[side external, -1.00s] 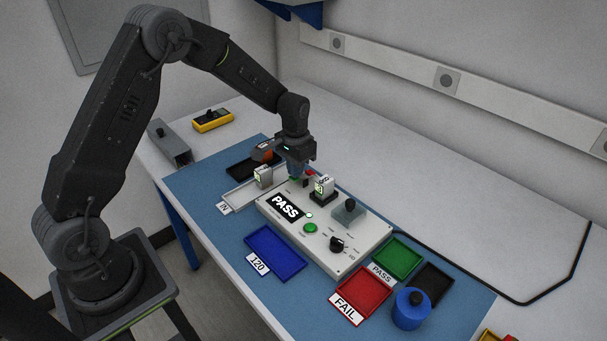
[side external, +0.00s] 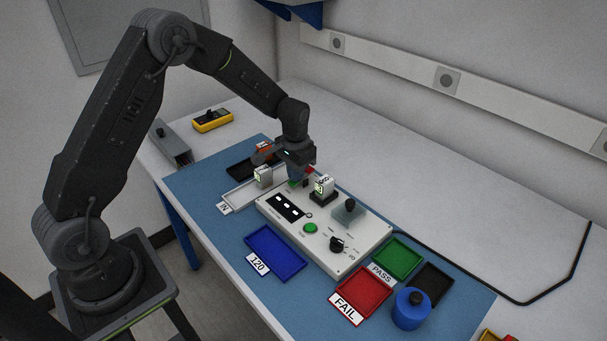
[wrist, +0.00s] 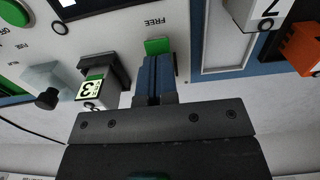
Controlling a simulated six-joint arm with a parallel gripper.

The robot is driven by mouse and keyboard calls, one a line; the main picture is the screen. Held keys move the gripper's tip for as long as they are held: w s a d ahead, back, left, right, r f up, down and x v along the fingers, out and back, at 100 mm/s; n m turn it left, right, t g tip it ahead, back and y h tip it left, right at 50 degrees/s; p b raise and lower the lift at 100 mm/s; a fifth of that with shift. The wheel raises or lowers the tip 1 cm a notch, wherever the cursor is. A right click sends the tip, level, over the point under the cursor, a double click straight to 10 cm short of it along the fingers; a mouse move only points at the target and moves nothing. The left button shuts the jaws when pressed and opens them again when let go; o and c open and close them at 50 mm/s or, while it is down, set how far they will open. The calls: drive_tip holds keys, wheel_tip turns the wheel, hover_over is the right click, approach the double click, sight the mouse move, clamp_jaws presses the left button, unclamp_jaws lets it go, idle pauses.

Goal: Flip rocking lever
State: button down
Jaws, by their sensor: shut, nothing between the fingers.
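The rocking lever shows as a small green part (wrist: 158,46) beside the word FREE in the wrist view. A green patch (side external: 293,183) shows at the back left of the white tester box (side external: 335,262) in the side view. My gripper (wrist: 156,60) is shut and empty, its blue fingertips right at the green part and partly covering it. I cannot tell whether they touch. In the side view my gripper (side external: 299,177) points down over the back of the box. The rest of the lever is hidden.
A white block (side external: 323,185) sits in a black socket close to the gripper. Another white block (side external: 263,177) is in the IN tray (side external: 240,193). A clear guard with a black knob (side external: 350,205), a green button (side external: 310,228) and a black dial (side external: 337,244) stand on the box.

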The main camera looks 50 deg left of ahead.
drive_tip(key=shift+r, duration=3.5)
drive_tip(key=s+d+r+t, duration=0.1)
drive_tip(key=s+d+r, duration=0.2)
drive_tip(key=s+r, duration=0.35)
drive_tip(key=s+d+r+t, duration=0.2)
drive_tip(key=s+r, duration=0.4)
drive_tip(key=r, duration=0.2)
drive_tip(key=s+d+r+t, duration=0.2)
drive_tip(key=s+d, duration=0.1)
drive_tip(key=s, duration=1.1)
drive_tip(key=shift+s+r+t, duration=0.2)
drive_tip(key=shift+t, duration=0.1)
drive_tip(key=c, duration=1.8)
unclamp_jaws()
